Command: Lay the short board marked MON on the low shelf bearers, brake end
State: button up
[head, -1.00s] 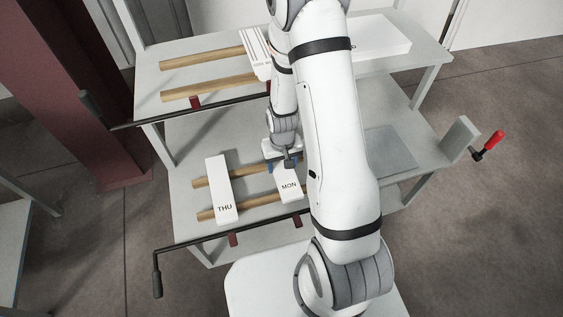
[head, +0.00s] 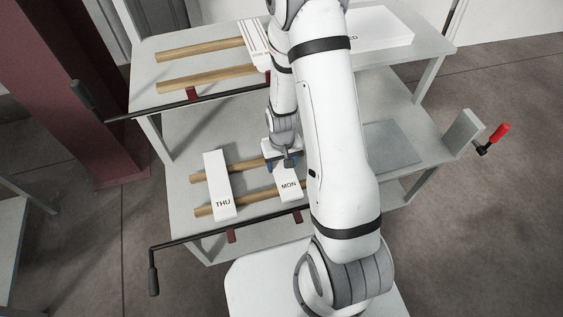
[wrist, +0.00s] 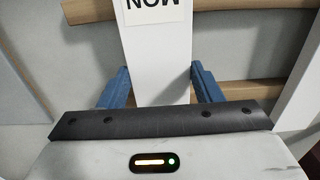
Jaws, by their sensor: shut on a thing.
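The short white board marked MON (head: 288,184) lies across or just above the two wooden low shelf bearers (head: 250,205), to the right of the THU board. I cannot tell whether it touches them. My gripper (head: 282,163) is at the board's far end. In the wrist view its blue fingers (wrist: 159,82) are on either side of the MON board (wrist: 156,45), shut on it. Wooden bearers (wrist: 240,90) run crosswise under the board there. My arm hides the bearers' right ends in the head view.
A white board marked THU (head: 218,190) lies on the same bearers at left. The upper shelf (head: 143,70) holds more bearers and white boards. A black crank handle (head: 153,281) sticks out front left; a red-handled clamp (head: 498,134) stands right.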

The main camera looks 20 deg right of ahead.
jog(key=shift+f, duration=0.15)
jog(key=o, duration=1.6)
jog(key=shift+c, duration=0.2)
jog(key=shift+r, duration=3.95)
jog(key=shift+r+p, duration=0.25)
jog(key=shift+p, duration=0.05)
jog(key=s+r+t+p, duration=0.1)
jog(key=s+r, duration=0.6)
jog(key=r, duration=0.6)
jog(key=s+r+t+p, duration=0.1)
jog(key=s+r, duration=0.5)
jog(key=r, duration=0.7)
jog(key=shift+s+d+r+t+p, duration=0.15)
jog(key=shift+s+r+t+p, duration=0.15)
jog(key=shift+s+p, duration=0.15)
